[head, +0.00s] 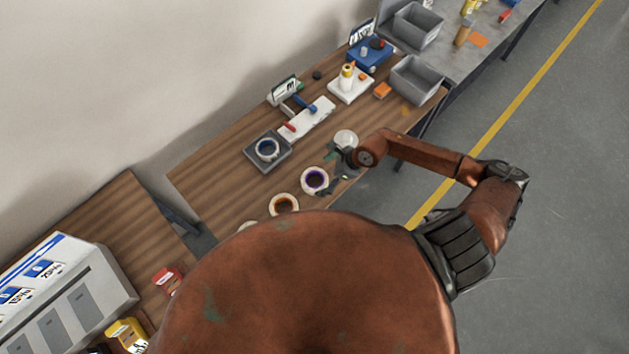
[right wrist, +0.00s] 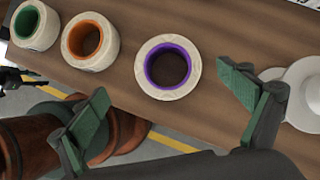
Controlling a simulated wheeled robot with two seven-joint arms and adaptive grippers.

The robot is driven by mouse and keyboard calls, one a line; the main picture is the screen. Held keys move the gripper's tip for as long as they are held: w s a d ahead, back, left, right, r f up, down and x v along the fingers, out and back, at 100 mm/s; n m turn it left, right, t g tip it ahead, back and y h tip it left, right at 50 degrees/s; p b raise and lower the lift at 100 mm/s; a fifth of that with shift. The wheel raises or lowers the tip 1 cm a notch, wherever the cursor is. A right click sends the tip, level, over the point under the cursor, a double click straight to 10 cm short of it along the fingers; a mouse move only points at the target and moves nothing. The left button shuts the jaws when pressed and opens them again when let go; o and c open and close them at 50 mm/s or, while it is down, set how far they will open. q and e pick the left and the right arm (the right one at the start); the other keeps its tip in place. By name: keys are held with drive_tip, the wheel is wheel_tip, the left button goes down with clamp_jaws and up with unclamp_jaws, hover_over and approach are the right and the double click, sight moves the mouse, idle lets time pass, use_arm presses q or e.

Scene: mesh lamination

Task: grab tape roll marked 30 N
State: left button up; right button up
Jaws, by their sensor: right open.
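A white tape roll with a purple core (head: 304,182) lies flat on the wooden bench; it also shows in the right wrist view (right wrist: 143,70). A roll with an orange core (right wrist: 70,42) lies left of it, and one with a green core (right wrist: 25,20) lies farther left. I cannot read a 30 N marking on any roll. My right gripper (right wrist: 165,107) is open and empty, its fingers spread near the purple-cored roll. My left gripper does not show.
A white round object (head: 346,138) stands close beside my right gripper. The grey tray (head: 282,163), a white board with tools (head: 311,118), a glue bottle (head: 347,77) and grey bins (head: 417,82) are farther back. The bench front edge is close to the rolls.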

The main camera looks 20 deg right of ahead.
sight(310, 183)
drive_tip(key=shift+d+f, duration=0.35)
drive_tip(key=p+x, duration=0.2)
drive_tip(key=x, duration=0.5)
drive_tip(key=shift+w+d+f, duration=0.1)
drive_tip(key=shift+w+f, duration=0.15)
drive_tip(key=shift+c, duration=0.3)
drive_tip(key=c, duration=1.4)
drive_tip(key=shift+r, duration=0.1)
